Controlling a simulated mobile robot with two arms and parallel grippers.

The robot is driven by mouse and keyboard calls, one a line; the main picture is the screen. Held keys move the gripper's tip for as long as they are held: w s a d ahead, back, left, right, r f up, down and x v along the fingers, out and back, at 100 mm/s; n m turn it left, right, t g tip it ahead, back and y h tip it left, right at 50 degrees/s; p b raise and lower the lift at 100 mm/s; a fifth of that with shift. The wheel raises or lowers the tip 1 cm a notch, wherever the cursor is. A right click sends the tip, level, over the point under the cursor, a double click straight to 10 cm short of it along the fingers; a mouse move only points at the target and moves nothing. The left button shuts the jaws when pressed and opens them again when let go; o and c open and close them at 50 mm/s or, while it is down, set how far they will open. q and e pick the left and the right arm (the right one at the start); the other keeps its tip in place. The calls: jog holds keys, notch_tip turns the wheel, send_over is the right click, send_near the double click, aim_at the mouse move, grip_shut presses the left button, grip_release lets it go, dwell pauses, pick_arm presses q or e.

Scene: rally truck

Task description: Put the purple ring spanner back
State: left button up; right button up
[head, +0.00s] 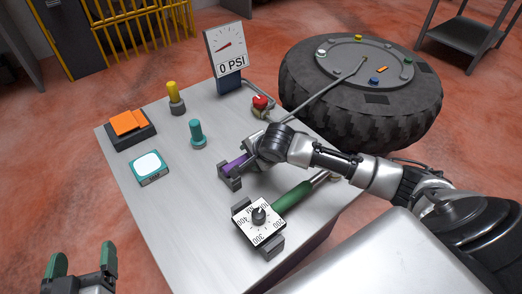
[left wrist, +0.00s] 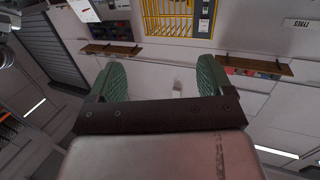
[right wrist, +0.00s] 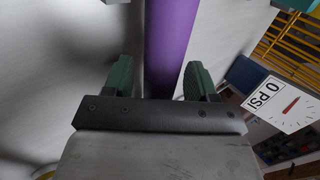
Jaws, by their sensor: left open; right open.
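The purple ring spanner (head: 235,163) is at the middle of the metal table, its handle at a dark grey holder (head: 231,181). My right gripper (head: 252,153) is at the spanner and hides part of it. In the right wrist view the purple handle (right wrist: 170,40) runs between the open fingers (right wrist: 160,75), with gaps on both sides. Whether the spanner is fully seated in the holder cannot be told. My left gripper (head: 82,260) is open and empty, off the table at the lower left; the left wrist view shows only the room between its fingers (left wrist: 166,80).
A torque wrench with a green handle (head: 293,196) and dial (head: 259,219) lies nearer on the table (head: 180,225). A red knob (head: 260,103), gauge (head: 227,55), teal peg (head: 197,133), yellow peg (head: 175,98) and orange block (head: 128,122) stand behind. A large tyre (head: 310,92) is beyond.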

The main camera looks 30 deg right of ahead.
jog(key=shift+f+b, duration=0.2)
jog(key=shift+b, duration=0.5)
pick_arm(q)
notch_tip(320, 180, up, 4)
jog(key=t+h, duration=0.1)
jog(key=t, duration=0.3)
pick_arm(e)
jog(key=shift+s+r, duration=0.1)
jog(key=shift+r, duration=0.2)
jog(key=p+v, duration=0.3)
jog(key=v, duration=0.1)
jog(key=shift+s+r, duration=0.15)
jog(key=shift+r, duration=0.25)
pick_arm(q)
jog(key=s+a+f+g+y+p, duration=0.1)
jog(key=s+f+g, duration=0.2)
jog(key=f+g, duration=0.3)
jog(key=s+a+f+g+y+p, duration=0.1)
jog(key=s+a+f+g+y, duration=0.1)
jog(key=s+f+g, duration=0.2)
jog(key=shift+s+a+f+g+y, duration=0.3)
jog(key=shift+f+g, duration=0.9)
jog(key=shift+g, duration=0.4)
pick_arm(e)
jog(key=shift+v, duration=2.75)
